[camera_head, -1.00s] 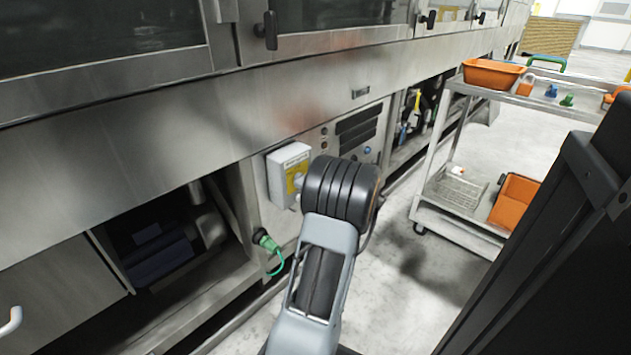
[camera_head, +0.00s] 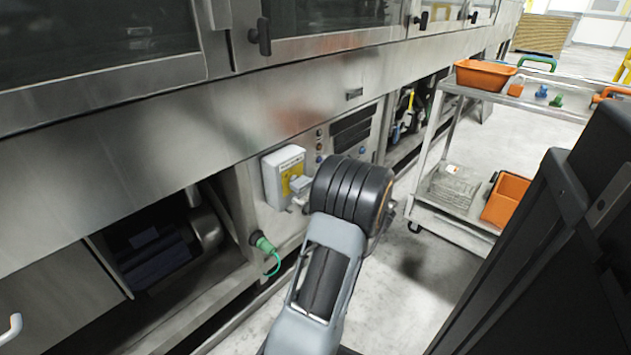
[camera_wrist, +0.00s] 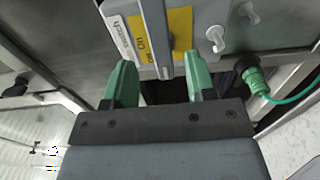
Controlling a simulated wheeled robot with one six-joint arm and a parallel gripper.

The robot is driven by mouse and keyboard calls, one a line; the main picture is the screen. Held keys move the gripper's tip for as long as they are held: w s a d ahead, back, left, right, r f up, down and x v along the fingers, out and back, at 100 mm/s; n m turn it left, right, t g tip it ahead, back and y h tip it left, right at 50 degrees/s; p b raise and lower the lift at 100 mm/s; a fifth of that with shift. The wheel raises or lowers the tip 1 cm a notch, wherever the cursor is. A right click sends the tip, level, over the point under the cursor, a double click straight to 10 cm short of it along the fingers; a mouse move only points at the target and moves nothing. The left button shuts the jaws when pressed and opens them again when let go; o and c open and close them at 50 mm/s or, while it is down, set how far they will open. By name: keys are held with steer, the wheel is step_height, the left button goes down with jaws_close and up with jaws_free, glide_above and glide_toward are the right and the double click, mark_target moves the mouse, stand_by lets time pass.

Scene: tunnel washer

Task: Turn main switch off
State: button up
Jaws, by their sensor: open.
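The main switch is a pale grey box (camera_head: 285,176) with a yellow plate, mounted on the steel machine front left of my wrist in the head view. In the wrist view its yellow plate (camera_wrist: 178,32), with "On" lettering, is at the top, seen at a turned angle. A grey handle (camera_wrist: 153,35) stands out across the plate. I cannot tell any contact with the handle. In the head view my wrist hides the fingers.
A green plug (camera_head: 263,243) with a green cable sits below the switch; it also shows in the wrist view (camera_wrist: 255,80). Left of it is an open bay. A metal cart (camera_head: 445,160) with orange bins stands at right. Floor between machine and cart is clear.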

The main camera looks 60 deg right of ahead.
steer(key=p+v, duration=0.1)
steer(key=v, duration=0.7)
steer(key=shift+s+p, duration=0.15)
steer(key=shift+p, duration=0.25)
